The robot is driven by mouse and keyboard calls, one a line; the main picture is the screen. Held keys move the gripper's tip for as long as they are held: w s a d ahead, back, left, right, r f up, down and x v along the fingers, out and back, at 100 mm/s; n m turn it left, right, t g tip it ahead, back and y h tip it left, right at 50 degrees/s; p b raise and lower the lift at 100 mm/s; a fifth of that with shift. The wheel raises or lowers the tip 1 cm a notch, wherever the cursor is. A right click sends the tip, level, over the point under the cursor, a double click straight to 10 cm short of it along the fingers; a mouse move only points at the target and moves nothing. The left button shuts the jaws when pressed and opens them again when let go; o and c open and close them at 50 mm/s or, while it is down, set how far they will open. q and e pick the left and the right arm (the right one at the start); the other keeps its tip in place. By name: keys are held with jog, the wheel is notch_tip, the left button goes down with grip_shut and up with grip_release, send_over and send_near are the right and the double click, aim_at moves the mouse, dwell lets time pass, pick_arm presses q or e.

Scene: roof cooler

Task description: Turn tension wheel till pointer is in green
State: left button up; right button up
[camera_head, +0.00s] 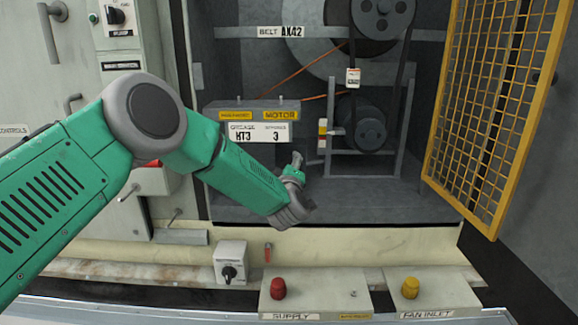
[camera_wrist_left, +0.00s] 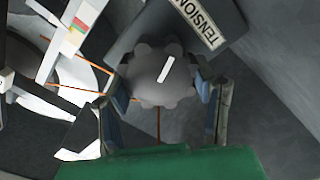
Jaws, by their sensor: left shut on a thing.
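The tension wheel (camera_wrist_left: 150,85) is a grey lobed knob with a white mark, beside a plate labelled TENSION (camera_wrist_left: 198,20) in the left wrist view. My left gripper (camera_wrist_left: 163,88) is shut on it, one finger at each side. In the head view my left gripper (camera_head: 297,163) is inside the open cabinet, and the wheel is hidden or too small to make out there. A small coloured scale (camera_head: 322,133) stands just beyond the gripper. Its red, yellow and green bands (camera_wrist_left: 77,24) show at upper left in the wrist view. I cannot tell where the pointer stands. My right gripper is out of view.
The belt pulleys (camera_head: 360,130) are behind the gripper. A yellow mesh door (camera_head: 490,110) stands open at the right. A grey box with a MOTOR label (camera_head: 279,115) is left of the scale. A red knob (camera_head: 278,288) and yellow knob (camera_head: 410,287) are below in front.

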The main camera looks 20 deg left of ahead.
pick_arm(q)
jog(key=shift+s+d+f+m, duration=0.1)
jog(key=shift+d+f+m, duration=0.1)
jog(key=shift+f+m, duration=0.3)
jog(key=shift+m, duration=0.3)
jog(key=o, duration=1.1)
jog(key=shift+o, duration=0.2)
jog(key=shift+r, duration=0.15)
jog(key=shift+r, duration=0.1)
jog(key=shift+s+d+r, duration=0.1)
jog(key=shift+s+d, duration=0.05)
jog(key=shift+s, duration=0.3)
jog(key=v, duration=1.1)
jog(key=shift+w, duration=0.15)
